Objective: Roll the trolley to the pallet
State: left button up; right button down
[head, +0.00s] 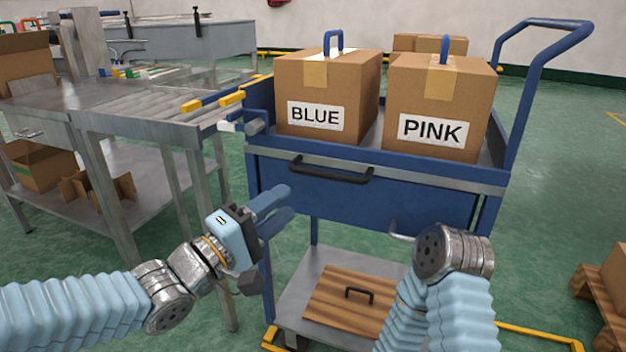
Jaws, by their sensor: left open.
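The blue trolley (380,195) stands in front of me. It has a raised tray, a black front handle (332,172), a blue push bar (560,24) at the right and a grey lower shelf. In its tray sit two cartons, one labelled BLUE (316,116) and one labelled PINK (431,129), each with a blue loop on top. My left gripper (282,205) is open and empty, in front of the trolley's left side. My right wrist is in front of the trolley's right side; its gripper is hidden. A wooden pallet (590,292) shows partly at the right edge.
A steel bench with a roller conveyor (160,110) stands close to the trolley's left. A wooden board with a black handle (352,304) lies on the lower shelf. A carton (618,262) sits on the pallet.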

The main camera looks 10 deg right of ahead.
aim_at(322, 177)
pick_arm(q)
jog(key=x, duration=1.1)
jog(key=shift+w+d+f, duration=0.1)
jog(key=shift+d, duration=0.05)
grip_shut()
